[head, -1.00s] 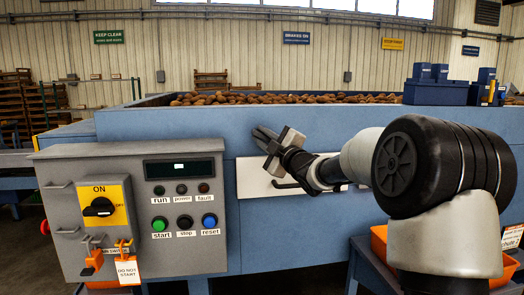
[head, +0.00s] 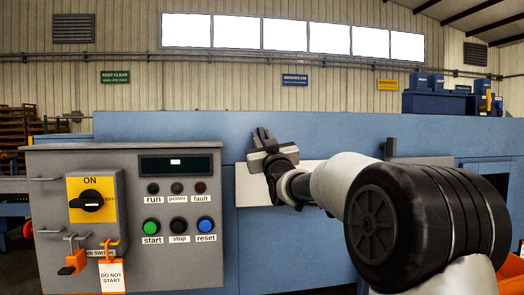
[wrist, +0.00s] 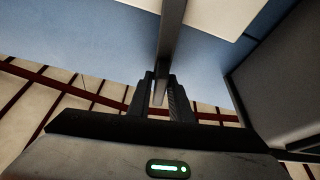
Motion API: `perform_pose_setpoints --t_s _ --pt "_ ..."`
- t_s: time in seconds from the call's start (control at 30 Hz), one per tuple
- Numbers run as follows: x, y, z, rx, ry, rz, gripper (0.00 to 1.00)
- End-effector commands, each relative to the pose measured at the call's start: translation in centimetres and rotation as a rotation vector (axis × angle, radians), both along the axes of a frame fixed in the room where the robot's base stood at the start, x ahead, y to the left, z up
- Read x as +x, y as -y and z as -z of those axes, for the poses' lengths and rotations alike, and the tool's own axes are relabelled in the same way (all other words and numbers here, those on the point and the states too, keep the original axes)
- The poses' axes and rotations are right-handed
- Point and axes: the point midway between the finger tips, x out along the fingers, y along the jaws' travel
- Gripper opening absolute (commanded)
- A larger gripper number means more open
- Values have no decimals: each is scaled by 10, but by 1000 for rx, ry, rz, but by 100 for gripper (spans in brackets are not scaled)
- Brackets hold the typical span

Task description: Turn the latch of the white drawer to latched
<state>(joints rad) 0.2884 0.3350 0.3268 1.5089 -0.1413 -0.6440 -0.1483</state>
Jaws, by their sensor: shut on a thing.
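The white drawer (head: 250,185) is a pale panel low on the blue machine front, partly hidden by my arm. Its face also shows at the top of the wrist view (wrist: 218,14). My gripper (head: 261,136) is in front of the drawer's upper edge, fingers pointing up in the head view. In the wrist view my gripper (wrist: 160,88) is shut on a long grey bar, the latch (wrist: 171,40), which runs from the drawer side down between the fingers. In the head view the gripper hides most of the latch, so its exact angle is unclear there.
A grey control box (head: 130,225) with a yellow switch plate (head: 92,199) and several buttons stands close left of my gripper. A dark upright piece (head: 389,149) is on the blue front to the right. Blue bins (head: 435,102) sit at the upper right.

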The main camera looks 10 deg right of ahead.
Motion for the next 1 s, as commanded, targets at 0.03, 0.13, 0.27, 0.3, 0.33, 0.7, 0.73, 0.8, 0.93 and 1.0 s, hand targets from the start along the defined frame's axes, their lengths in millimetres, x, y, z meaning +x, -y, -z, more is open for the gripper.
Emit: perform_pose_setpoints --t_s 0.03,0.13,0.27,0.3,0.33,0.7,0.73,0.8,0.93,1.0 --pt "0 -1 5 29 -2 -1 0" --pt "0 -1 4 83 -2 -1 0" --pt "0 -1 3 134 -3 -1 0" --pt "0 -1 3 146 -4 0 0" --pt "0 -1 3 153 -4 -1 0" --pt "1 0 2 186 -5 0 0" --pt "1 0 2 186 -5 0 0" --pt "1 0 2 187 -5 0 0" --pt "1 0 2 187 -5 0 20" --pt "1 0 2 186 -5 0 31"
